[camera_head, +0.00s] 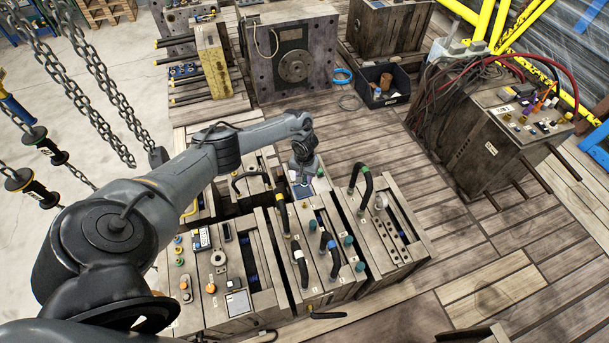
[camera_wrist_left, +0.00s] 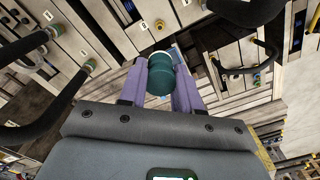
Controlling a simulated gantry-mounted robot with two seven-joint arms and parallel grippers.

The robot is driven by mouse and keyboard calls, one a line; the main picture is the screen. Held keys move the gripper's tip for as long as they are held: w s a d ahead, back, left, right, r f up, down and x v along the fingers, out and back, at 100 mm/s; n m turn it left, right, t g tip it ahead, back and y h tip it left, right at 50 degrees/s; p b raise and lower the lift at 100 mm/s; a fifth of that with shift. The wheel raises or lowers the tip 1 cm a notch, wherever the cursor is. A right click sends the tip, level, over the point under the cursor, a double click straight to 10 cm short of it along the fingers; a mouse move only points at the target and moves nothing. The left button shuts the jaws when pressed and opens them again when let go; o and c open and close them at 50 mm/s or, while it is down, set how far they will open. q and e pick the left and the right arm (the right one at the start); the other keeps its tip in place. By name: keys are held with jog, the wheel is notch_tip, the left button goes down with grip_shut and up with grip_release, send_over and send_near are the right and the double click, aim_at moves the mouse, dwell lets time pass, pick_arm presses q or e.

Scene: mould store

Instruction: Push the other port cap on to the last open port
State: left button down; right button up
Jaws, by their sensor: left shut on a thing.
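My left gripper (camera_head: 304,172) is low over the back of the middle mould block (camera_head: 322,290). In the left wrist view its two purple fingers (camera_wrist_left: 160,78) are shut on a dark green port cap (camera_wrist_left: 159,80) with a pale end. The cap is hard to make out in the head view. Teal caps (camera_head: 348,240) stand on the middle block in the head view. My right gripper is out of view.
Black bent hoses (camera_head: 363,180) rise from the blocks close to the gripper. Chains (camera_head: 95,70) hang at the upper left. Slatted floor (camera_head: 480,270) lies clear at the right.

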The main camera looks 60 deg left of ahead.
pick_arm(q)
jog(key=b, duration=0.9)
send_over(305, 203)
notch_tip(305, 203, down, 12)
jog(key=shift+a+r, duration=0.15)
jog(key=shift+r, duration=0.05)
jog(key=shift+f+b, duration=0.9)
jog(key=shift+f, duration=0.8)
jog(key=shift+f, duration=0.15)
jog(key=shift+f+b, duration=0.6)
jog(key=shift+f, duration=0.15)
jog(key=shift+f, duration=0.25)
dwell(0.9)
jog(key=shift+f+b, duration=0.25)
jog(key=shift+b, duration=0.1)
